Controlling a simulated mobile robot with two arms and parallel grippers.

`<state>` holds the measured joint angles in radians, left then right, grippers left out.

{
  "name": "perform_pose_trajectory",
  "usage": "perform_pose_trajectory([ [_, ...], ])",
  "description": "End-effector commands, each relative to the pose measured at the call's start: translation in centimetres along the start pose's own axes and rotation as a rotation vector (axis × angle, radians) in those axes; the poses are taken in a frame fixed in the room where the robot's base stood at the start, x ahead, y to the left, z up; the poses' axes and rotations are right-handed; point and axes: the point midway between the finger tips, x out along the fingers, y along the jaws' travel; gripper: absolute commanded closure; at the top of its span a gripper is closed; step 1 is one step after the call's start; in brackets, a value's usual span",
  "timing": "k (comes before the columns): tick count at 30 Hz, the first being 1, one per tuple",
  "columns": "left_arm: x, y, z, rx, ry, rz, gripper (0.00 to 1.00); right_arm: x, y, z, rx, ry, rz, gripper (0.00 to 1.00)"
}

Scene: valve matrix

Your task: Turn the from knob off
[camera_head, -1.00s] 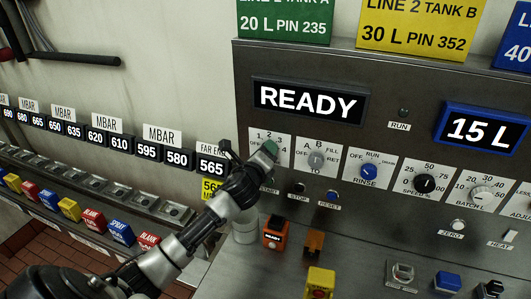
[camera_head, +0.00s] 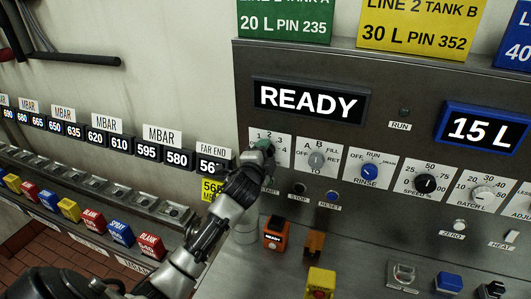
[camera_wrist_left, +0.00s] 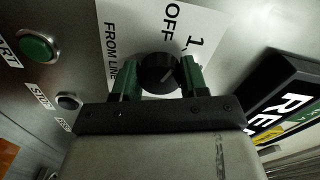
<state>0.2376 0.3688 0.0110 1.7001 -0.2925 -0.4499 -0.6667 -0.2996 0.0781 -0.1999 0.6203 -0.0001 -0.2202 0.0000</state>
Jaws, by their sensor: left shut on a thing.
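The from knob (camera_wrist_left: 160,72) is a round black knob on a white plate marked "FROM LINE", "OFF" and "1" in the left wrist view. My left gripper (camera_wrist_left: 159,78) has its green fingers on either side of the knob and is shut on it. In the head view my left gripper (camera_head: 262,150) is at the leftmost knob plate (camera_head: 270,136), where "1", "2" and "4" show. There the gripper hides the knob. The knob's pointer direction is hard to read. My right gripper is not in view.
Below are the green start button (camera_wrist_left: 38,46) and stop button (camera_wrist_left: 68,101). The A/B "TO" knob (camera_head: 316,160) and blue rinse knob (camera_head: 369,171) are to the right. The display (camera_head: 310,101) above reads READY. An orange block (camera_head: 276,232) stands below on the ledge.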

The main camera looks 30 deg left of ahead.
Motion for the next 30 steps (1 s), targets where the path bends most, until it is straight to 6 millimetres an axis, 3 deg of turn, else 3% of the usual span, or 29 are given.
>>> perform_pose_trajectory([
  [15,-0.03,0.28,0.01,-0.343,-0.002,0.004,0.80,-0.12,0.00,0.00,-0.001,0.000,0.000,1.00],
  [30,-0.03,0.33,0.05,-0.410,-0.003,0.005,0.80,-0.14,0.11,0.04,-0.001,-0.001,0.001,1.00],
])
